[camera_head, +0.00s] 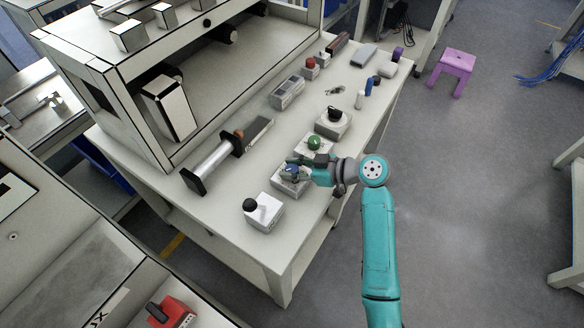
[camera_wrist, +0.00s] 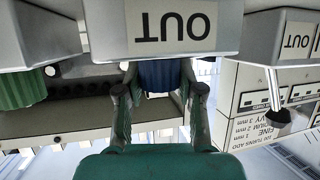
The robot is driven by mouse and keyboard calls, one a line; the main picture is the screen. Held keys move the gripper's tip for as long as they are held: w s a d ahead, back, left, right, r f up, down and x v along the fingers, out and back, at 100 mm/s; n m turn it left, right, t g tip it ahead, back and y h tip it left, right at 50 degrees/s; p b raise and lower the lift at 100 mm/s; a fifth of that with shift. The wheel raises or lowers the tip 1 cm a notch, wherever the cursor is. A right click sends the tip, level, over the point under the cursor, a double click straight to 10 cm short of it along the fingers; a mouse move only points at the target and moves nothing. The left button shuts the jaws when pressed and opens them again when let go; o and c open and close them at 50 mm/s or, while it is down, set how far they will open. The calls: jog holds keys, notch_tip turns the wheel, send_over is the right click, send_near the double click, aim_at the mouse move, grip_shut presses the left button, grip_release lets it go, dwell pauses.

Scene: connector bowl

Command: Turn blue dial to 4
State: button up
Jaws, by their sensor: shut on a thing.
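The blue dial (camera_head: 292,169) sits on top of a small light grey box (camera_head: 284,187) near the front edge of the workbench. In the wrist view, which is upside down, the blue dial (camera_wrist: 160,75) shows below the box face marked "OUT" (camera_wrist: 185,28). My gripper (camera_head: 297,168) reaches in from the right. In the wrist view the fingers of my gripper (camera_wrist: 160,88) are on both sides of the dial, shut on it. The dial's numbers and pointer cannot be seen.
A box with a green knob (camera_head: 314,142) stands close behind, near my wrist. A box with a black knob (camera_head: 250,204) stands in front. A black-knobbed box (camera_head: 335,115) is farther back. A metal cylinder device (camera_head: 210,165) lies to the left.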

jog(key=shift+t, duration=0.3)
jog(key=m+t+h, duration=0.2)
jog(key=m, duration=0.1)
jog(key=shift+s+t, duration=0.1)
jog(key=shift+t, duration=0.3)
jog(key=shift+m+t+h, duration=1)
jog(key=shift+m, duration=0.4)
jog(key=shift+t, duration=0.3)
jog(key=o, duration=1.2)
jog(key=shift+c, duration=0.2)
jog(key=v, duration=1.2)
jog(key=shift+r, duration=0.15)
